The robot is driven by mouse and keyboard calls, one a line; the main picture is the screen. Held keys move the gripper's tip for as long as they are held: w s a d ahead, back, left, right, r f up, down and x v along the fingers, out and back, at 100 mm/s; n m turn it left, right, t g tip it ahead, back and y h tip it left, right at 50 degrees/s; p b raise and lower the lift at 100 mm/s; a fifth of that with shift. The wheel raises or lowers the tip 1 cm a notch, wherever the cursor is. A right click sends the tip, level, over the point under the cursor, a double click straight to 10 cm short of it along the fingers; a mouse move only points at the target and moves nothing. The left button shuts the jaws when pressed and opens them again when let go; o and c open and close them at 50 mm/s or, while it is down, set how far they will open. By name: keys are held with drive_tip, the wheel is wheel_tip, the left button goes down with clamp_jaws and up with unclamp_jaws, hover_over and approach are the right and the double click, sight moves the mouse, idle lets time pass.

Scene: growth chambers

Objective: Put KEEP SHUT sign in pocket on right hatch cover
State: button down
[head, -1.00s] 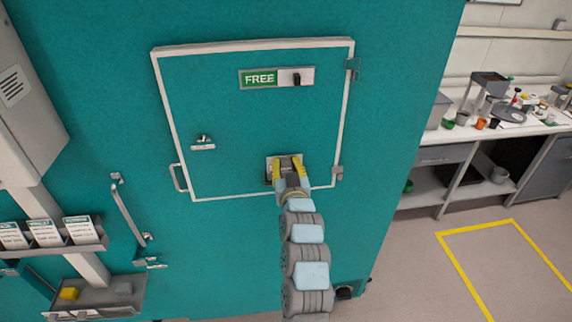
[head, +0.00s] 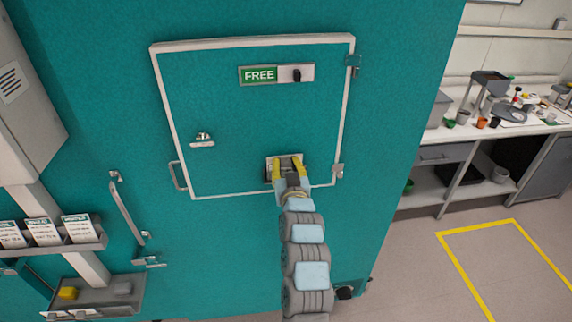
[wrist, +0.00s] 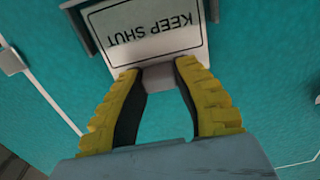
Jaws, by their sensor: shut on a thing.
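The KEEP SHUT sign (wrist: 150,38) is a white plate with black lettering, upside down in the wrist view. My gripper (head: 287,163) is shut on the sign's near edge; its two yellow fingers (wrist: 158,73) also show in the wrist view. The sign lies against the teal hatch cover (head: 240,115), at its lower right. The pocket (head: 269,165) is a grey frame there, and its grey side edge (wrist: 80,28) shows beside the sign. I cannot tell how far the sign sits inside it. My fingers hide part of both.
The cover has a FREE indicator (head: 258,75), a latch (head: 202,140) and hinges (head: 338,170) on its right edge. At left are a rack of cards (head: 60,237) and a lower tray (head: 105,297). A cluttered bench (head: 470,130) stands at right.

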drive_tip(key=c, duration=0.8)
unclamp_jaws()
drive_tip(key=shift+s, duration=0.15)
drive_tip(key=shift+s+d+f, duration=0.1)
drive_tip(key=shift+s+d, duration=0.05)
drive_tip(key=shift+s, duration=0.6)
drive_tip(key=shift+s+d, duration=0.15)
drive_tip(key=shift+s, duration=0.65)
drive_tip(key=shift+s+d, duration=0.15)
drive_tip(key=shift+s, duration=0.85)
drive_tip(key=shift+s+d, duration=0.15)
drive_tip(key=shift+s, duration=0.85)
drive_tip(key=shift+d, duration=0.1)
